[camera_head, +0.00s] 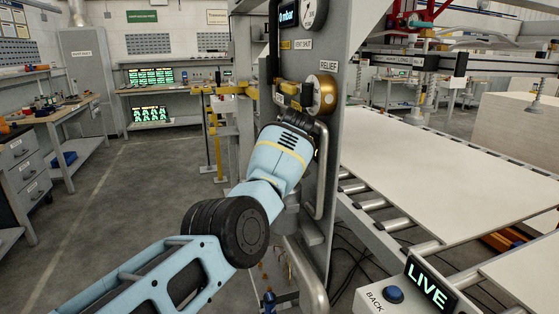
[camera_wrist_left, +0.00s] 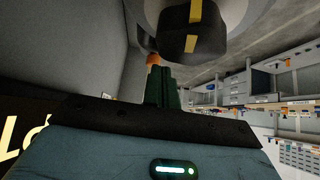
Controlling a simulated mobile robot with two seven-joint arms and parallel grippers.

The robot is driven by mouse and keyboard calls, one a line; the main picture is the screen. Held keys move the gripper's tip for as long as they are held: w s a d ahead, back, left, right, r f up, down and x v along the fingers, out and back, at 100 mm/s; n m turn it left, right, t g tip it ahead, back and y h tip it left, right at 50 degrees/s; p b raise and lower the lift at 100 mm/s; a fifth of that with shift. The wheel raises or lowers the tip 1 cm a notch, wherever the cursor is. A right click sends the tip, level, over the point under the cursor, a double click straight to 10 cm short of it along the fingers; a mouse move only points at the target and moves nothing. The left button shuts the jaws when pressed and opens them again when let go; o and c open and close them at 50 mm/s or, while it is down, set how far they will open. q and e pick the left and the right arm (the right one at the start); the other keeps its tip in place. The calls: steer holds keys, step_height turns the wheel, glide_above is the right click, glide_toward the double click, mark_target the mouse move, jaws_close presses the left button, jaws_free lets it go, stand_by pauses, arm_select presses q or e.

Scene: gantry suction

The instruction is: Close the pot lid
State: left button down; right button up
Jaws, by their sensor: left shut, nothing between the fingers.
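I cannot make out a pot or lid for certain. A round brass part (camera_head: 325,95) sits on the grey panel (camera_head: 345,55) under a RELIEF label, with a yellow-and-black fitting (camera_head: 290,93) left of it. My left arm reaches up to this panel in the head view, and its wrist hides the fingers there. In the left wrist view my left gripper (camera_wrist_left: 163,70) has its green fingers together, with nothing between them. A small orange part (camera_wrist_left: 153,59) shows at the fingertips; contact is unclear. A black block with yellow marks (camera_wrist_left: 193,38) and a rounded grey body lie just beyond. My right gripper is out of view.
A vertical grey handle (camera_head: 321,170) stands on the panel beside my wrist. A roller conveyor with white sheets (camera_head: 440,165) fills the right side. A LIVE display (camera_head: 431,285) and a blue BACK button (camera_head: 393,294) are low right. Open floor lies left; benches stand beyond.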

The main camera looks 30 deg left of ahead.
arm_select(q)
steer(key=shift+w+a+f+b, duration=0.15)
steer(key=shift+f, duration=0.3)
steer(key=shift+w+a+f+b, duration=0.1)
steer(key=shift+a+f+b, duration=0.05)
steer(key=shift+f, duration=0.25)
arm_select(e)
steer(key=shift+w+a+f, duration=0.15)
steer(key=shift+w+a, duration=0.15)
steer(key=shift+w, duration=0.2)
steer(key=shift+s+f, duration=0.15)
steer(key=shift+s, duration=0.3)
arm_select(q)
steer(key=shift+r, duration=0.1)
